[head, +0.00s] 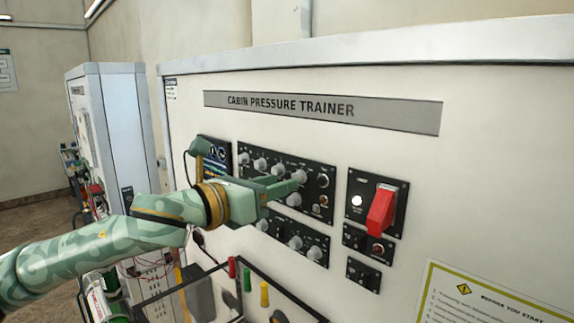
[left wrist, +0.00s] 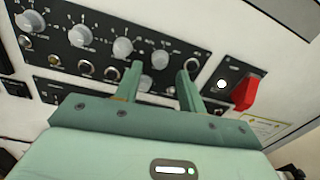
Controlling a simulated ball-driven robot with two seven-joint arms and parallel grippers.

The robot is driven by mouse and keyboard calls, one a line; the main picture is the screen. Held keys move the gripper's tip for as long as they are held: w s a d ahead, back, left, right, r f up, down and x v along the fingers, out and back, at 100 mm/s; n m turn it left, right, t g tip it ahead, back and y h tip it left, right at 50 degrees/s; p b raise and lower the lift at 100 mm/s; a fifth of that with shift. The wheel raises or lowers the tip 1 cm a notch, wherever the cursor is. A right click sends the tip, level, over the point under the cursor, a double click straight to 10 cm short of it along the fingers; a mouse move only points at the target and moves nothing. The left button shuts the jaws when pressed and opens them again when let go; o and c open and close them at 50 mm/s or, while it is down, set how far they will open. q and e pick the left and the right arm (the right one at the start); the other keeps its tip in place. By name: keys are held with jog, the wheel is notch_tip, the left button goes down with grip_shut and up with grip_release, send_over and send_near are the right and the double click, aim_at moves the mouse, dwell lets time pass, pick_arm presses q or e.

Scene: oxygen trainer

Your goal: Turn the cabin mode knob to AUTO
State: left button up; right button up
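The cabin pressure trainer (head: 320,65) is a white cabinet. Its upper black panel (head: 330,165) carries several grey round knobs, which also show across the left wrist view (left wrist: 80,36). Their labels are too small to read, so I cannot tell which is the cabin mode knob or where it points. My left gripper (head: 295,183) is in front of this panel, hiding part of it. In the left wrist view its two fingers (left wrist: 160,77) are apart, with a grey knob (left wrist: 159,59) showing beyond the gap. I cannot tell whether they touch it. My right gripper is not in view.
A red switch guard (head: 381,208) sticks out to the right of the knobs, beside a lit white lamp (head: 356,200). A lower black panel (head: 316,240) has more knobs. Below is an open-looking box with red, green and yellow handles (head: 247,279). Another cabinet (head: 118,125) stands at left.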

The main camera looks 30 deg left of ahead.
aim_at(298, 177)
pick_arm(q)
jog(key=shift+p+x, duration=0.4)
jog(key=shift+x, duration=1.15)
grip_shut()
